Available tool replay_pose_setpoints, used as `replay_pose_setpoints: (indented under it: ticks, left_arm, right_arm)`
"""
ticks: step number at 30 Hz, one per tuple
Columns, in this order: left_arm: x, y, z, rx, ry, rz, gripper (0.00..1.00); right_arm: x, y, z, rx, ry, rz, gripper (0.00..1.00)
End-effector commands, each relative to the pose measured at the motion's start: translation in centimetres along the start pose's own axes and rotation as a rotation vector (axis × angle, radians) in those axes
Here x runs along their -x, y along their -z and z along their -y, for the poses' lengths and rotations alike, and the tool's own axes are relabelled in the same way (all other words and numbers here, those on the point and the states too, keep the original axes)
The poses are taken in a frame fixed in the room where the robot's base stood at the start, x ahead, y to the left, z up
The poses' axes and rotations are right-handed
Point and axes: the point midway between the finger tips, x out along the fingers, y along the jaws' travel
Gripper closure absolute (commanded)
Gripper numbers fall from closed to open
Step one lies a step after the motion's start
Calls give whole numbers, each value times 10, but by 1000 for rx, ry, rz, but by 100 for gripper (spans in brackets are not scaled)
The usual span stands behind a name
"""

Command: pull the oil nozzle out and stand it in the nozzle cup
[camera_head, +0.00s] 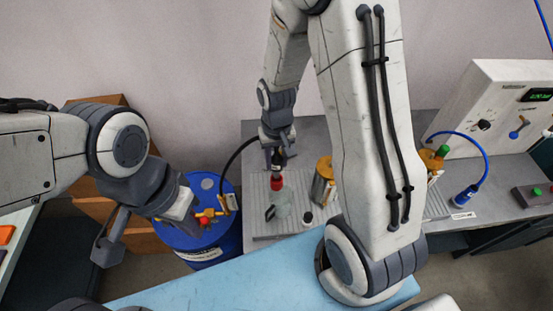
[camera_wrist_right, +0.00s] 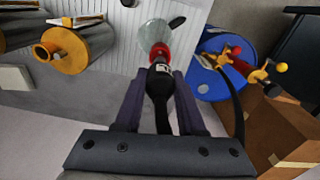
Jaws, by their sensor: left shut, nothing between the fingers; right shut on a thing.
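The oil nozzle, black with a red collar (camera_head: 277,183), hangs upright with its red end down. My right gripper (camera_head: 277,160) is shut on its black body, which also shows between the fingers in the wrist view (camera_wrist_right: 160,88). The clear nozzle cup (camera_head: 281,206) stands on the grey ribbed tray directly below. In the right wrist view the red collar (camera_wrist_right: 159,52) overlaps the mouth of the cup (camera_wrist_right: 154,34); I cannot tell how far the tip is inside. My left gripper (camera_head: 188,222) is shut and empty over the blue drum; its fingertips are hard to make out.
A black hose runs from the nozzle toward the blue drum (camera_head: 226,243), which has a red and yellow valve (camera_head: 209,215). A gold-topped metal canister (camera_head: 323,180) stands right of the cup. A white control panel (camera_head: 510,105) is at the far right.

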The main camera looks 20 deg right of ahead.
Motion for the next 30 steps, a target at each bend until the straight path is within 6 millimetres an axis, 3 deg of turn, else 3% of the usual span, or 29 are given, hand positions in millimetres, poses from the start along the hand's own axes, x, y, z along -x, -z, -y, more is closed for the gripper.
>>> replay_pose_setpoints:
  ticks: [30]
  left_arm:
    - [-19,-1,1,0,0,0,100]
  right_arm:
    - [-25,0,0,0,0,0,100]
